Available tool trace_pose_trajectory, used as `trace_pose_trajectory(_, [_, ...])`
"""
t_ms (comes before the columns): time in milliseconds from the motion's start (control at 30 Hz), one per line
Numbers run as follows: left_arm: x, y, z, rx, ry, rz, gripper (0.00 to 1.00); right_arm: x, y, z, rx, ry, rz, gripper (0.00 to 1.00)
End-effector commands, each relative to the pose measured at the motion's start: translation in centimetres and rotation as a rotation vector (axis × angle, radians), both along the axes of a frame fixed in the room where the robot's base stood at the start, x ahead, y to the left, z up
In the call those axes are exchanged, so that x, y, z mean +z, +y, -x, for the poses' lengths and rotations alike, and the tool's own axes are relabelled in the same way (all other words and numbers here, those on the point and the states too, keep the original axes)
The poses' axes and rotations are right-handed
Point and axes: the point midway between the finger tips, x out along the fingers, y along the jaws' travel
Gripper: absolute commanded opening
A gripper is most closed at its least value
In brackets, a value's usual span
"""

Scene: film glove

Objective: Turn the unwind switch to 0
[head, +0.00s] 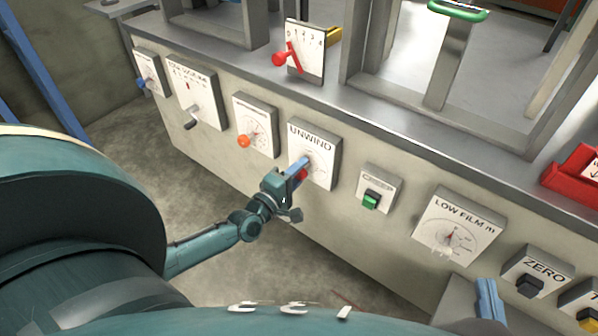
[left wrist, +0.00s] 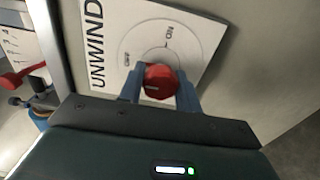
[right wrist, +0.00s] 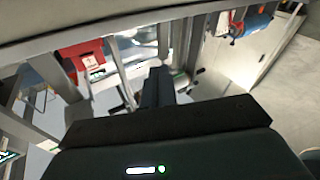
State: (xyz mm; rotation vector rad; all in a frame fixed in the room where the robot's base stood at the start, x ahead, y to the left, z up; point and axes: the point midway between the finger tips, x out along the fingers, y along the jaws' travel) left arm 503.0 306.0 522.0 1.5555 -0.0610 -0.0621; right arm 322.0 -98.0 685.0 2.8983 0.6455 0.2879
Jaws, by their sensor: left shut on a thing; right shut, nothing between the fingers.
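The unwind switch is a red knob (head: 303,175) on a white plate (head: 322,150) lettered UNWIND. In the left wrist view the red knob (left wrist: 161,81) sits in the middle of a round dial on the plate (left wrist: 112,18). Small marks stand around the dial; which one the knob points to I cannot tell. My left gripper (head: 298,167) is shut on the knob, with one blue finger on each side of it in the left wrist view (left wrist: 160,92). My right gripper (head: 488,300) is shut and empty, low at the right, away from the switch; it also shows in the right wrist view (right wrist: 158,85).
To the left on the same panel are a plate with an orange knob (head: 244,141) and a plate with a grey lever (head: 191,124). To the right are a green switch (head: 371,200), a LOW FILM dial (head: 449,234) and a ZERO button (head: 530,286). A red lever (head: 281,58) stands above.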

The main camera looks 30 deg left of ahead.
Motion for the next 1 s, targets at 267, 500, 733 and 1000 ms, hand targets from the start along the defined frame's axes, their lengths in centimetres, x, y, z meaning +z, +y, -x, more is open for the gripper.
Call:
trace_pose_trajectory(267, [-0.1,0.0,0.0,0.0,0.001,0.003,0.49,-0.1,0.0,0.0,-0.001,0.001,-0.001,0.0])
trace_pose_trajectory(500, [0.0,0.0,0.0,0.0,0.0,0.001,0.55,-0.1,0.0,0.0,-0.001,0.003,0.0,0.0])
trace_pose_trajectory(733, [0.0,0.1,1.4,0.0,0.004,0.0,0.55,0.1,0.0,0.2,-0.001,0.006,0.007,0.0])
trace_pose_trajectory(1000, [0.1,0.5,7.1,-0.001,0.007,-0.002,0.55,-0.2,-0.5,0.2,-0.024,0.045,0.037,0.0])
